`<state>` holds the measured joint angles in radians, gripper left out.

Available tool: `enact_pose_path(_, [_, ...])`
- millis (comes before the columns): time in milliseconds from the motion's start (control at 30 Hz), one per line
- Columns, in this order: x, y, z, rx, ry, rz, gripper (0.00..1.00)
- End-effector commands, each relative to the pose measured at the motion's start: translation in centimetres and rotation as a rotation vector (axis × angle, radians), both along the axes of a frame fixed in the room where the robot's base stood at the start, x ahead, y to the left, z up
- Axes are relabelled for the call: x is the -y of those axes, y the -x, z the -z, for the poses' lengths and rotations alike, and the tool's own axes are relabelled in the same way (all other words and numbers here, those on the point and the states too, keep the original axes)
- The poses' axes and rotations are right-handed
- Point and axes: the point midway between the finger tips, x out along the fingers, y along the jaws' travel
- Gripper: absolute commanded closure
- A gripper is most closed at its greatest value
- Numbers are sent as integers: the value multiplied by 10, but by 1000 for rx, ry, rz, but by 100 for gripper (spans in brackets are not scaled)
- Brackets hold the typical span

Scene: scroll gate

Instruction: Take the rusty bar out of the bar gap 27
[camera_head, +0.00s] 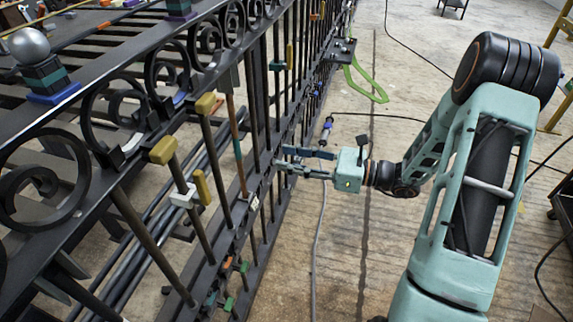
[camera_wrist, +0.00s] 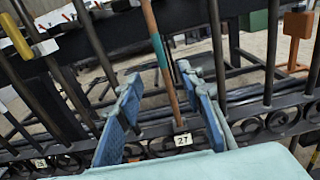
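The rusty bar (camera_head: 234,118) is a thin brown upright rod with a teal band, standing in the black gate. In the wrist view the rusty bar (camera_wrist: 157,28) leans slightly, and its lower end is by a white tag reading 27 (camera_wrist: 183,140). My gripper (camera_head: 281,161) is open and empty on the right side of the gate, with its fingers pointing at the bars. In the wrist view the bar shows between the two blue-padded fingers of my gripper (camera_wrist: 160,76). The head view shows the fingertips still apart from the bar.
Dark gate bars (camera_wrist: 217,60) stand on both sides of the rusty bar. Several have yellow blocks (camera_head: 163,150) at or near the top. Scrollwork (camera_head: 45,180) runs along the upper rail. A green hook-shaped piece (camera_head: 365,80) sticks out farther along. The floor right of the gate is mostly clear, with cables.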

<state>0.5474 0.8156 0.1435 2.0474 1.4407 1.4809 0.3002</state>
Motion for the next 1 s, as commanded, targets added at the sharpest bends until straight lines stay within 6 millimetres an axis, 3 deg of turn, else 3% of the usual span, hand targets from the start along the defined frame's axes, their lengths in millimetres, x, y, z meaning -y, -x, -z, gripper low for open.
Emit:
enact_pose_path(267, [-15, -5, 0, 15, -17, -2, 65])
enact_pose_path(1000, [-98, -35, -1, 13, -16, -4, 65])
